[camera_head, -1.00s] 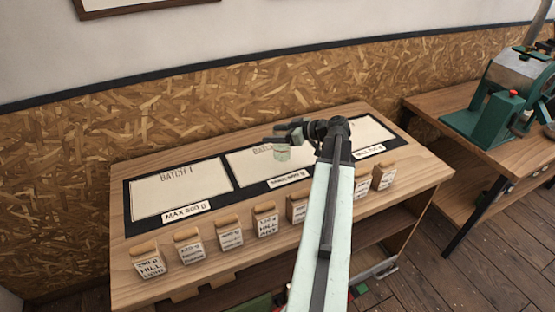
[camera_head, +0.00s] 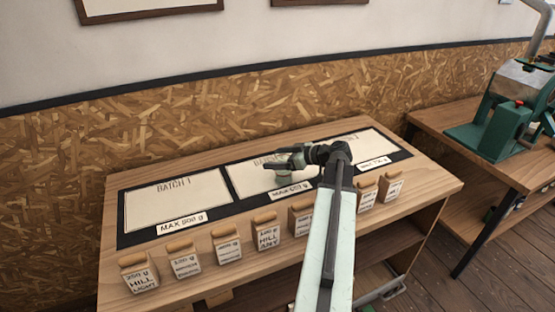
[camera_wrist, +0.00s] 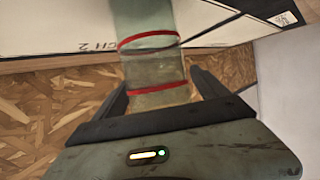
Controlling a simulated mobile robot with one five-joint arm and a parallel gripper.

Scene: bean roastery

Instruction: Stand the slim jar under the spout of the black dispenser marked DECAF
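The slim jar (camera_wrist: 155,70) is clear and greenish with two red bands; it sits between the two fingers in the wrist view. In the head view the jar (camera_head: 283,178) shows below my gripper (camera_head: 292,160), over the middle mat marked BATCH. My gripper is shut on the jar. I cannot tell whether the jar's base touches the mat. The black dispenser marked DECAF is not in view.
A wooden table (camera_head: 205,152) bears a black board with several white batch mats (camera_head: 172,203). Several labelled bean bags (camera_head: 140,277) line its front edge. A green machine (camera_head: 490,130) stands on another table at the right. A chipboard wall (camera_head: 150,130) stands behind.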

